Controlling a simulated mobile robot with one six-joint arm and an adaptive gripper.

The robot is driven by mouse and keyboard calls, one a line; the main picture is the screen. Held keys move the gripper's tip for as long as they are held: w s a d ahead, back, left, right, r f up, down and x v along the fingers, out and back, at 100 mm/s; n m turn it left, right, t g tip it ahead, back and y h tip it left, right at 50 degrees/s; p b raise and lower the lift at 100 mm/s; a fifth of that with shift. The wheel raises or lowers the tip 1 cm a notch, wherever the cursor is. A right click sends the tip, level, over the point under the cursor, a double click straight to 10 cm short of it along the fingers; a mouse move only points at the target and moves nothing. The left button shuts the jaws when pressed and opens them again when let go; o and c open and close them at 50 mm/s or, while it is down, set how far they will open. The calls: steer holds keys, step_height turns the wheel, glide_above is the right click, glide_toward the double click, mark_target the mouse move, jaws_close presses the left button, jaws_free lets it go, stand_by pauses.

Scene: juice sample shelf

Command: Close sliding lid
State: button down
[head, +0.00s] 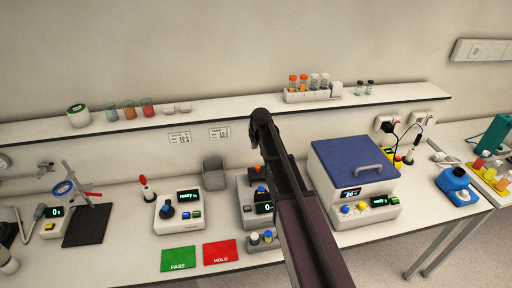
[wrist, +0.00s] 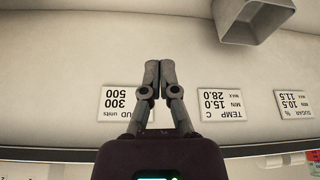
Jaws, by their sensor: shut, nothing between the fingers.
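A boxy white instrument with a blue lid (head: 345,154) and a grey handle (head: 368,169) stands right of my arm in the head view; the lid lies over its top. A smaller grey instrument (head: 247,190) with a lit display is partly hidden behind my arm, so its top is unclear. I cannot tell for sure which of the two has the sliding lid. My gripper (wrist: 154,78) is shut and empty in the wrist view, in front of the wall and its printed labels. It touches neither instrument.
A wall shelf (head: 210,116) holding glasses and vials runs above the bench. A grey bin (head: 214,178) stands against the wall and shows in the wrist view (wrist: 250,20). A green PASS mat (head: 178,259) and red HOLD mat (head: 220,252) lie in front. A knobbed device (head: 177,212) stands left.

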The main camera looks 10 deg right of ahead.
mark_target(260, 174)
steer(key=shift+s+d+f+b, duration=0.1)
steer(key=shift+s+f+b, duration=0.15)
steer(key=shift+f+b, duration=0.9)
steer(key=shift+s+f+b, duration=0.25)
steer(key=shift+f+b, duration=0.85)
steer(key=shift+f, duration=0.2)
steer(key=shift+s+d+f+b, duration=0.1)
steer(key=shift+s+f+b, duration=0.15)
steer(key=shift+f+b, duration=0.9)
steer(key=shift+s, duration=0.1)
steer(key=s, duration=0.8)
steer(key=shift+s+a, duration=0.1)
steer(key=shift+s, duration=0.15)
steer(key=shift+w, duration=0.1)
